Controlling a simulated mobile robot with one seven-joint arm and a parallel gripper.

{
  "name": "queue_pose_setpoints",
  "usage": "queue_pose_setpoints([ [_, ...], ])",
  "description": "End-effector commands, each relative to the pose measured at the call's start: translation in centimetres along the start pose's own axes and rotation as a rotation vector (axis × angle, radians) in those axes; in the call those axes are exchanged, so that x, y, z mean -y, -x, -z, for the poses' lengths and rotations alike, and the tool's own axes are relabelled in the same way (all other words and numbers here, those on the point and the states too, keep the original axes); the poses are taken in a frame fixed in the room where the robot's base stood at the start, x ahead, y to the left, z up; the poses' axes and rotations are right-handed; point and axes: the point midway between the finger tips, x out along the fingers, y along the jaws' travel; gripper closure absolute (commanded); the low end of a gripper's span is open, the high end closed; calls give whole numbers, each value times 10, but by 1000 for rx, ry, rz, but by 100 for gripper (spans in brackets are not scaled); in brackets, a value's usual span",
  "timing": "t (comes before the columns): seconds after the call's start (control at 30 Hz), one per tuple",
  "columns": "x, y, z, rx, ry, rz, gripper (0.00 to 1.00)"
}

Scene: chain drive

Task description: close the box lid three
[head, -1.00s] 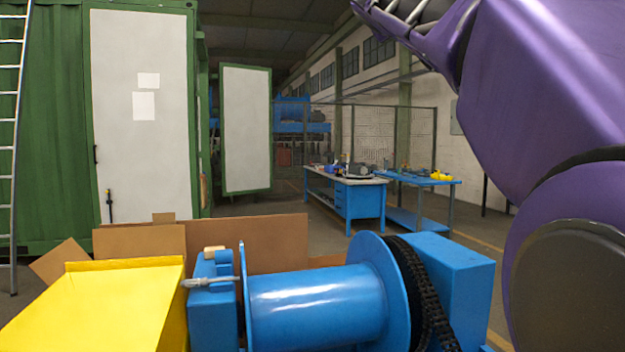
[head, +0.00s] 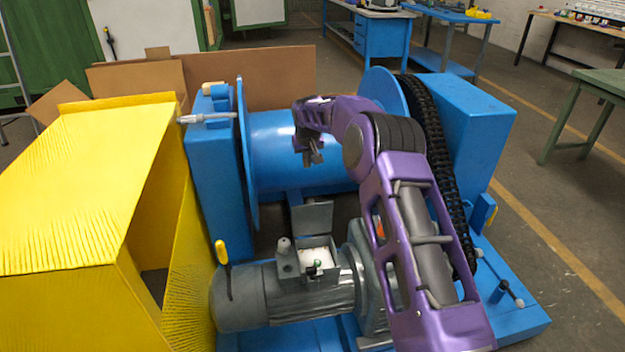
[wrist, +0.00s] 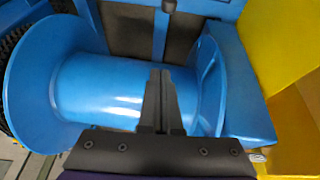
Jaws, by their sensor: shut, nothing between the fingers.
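A small grey terminal box (head: 291,266) sits on top of the grey motor (head: 315,295) in the head view, with a pale interior showing. Its grey lid (head: 313,217) stands up open at the far side of the box. My gripper (head: 313,160) is in front of the blue drum (head: 285,150), beyond and above the raised lid. Its fingers are together with nothing between them. In the wrist view my gripper (wrist: 161,75) points across the blue drum (wrist: 105,90); the terminal box and lid are not seen there.
A yellow guard (head: 75,200) stands at the left. A black chain (head: 435,130) and a blue housing (head: 475,120) are at the right. A yellow-handled screwdriver (head: 221,252) is by the motor. Cardboard (head: 270,75) stands behind the drum. Open floor lies at the right.

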Motion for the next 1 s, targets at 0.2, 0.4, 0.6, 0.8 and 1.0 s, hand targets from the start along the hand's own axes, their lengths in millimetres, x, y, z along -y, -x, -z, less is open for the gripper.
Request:
queue_pose_setpoints([
  [0.2,2,-25,-18,46,-53,65,100],
  [0.4,4,-50,-20,46,-51,64,100],
  [0.6,6,-82,-21,45,-52,63,100],
  [0.8,8,-105,-21,42,-50,62,100],
  [1.0,9,-118,-22,43,-50,63,100],
])
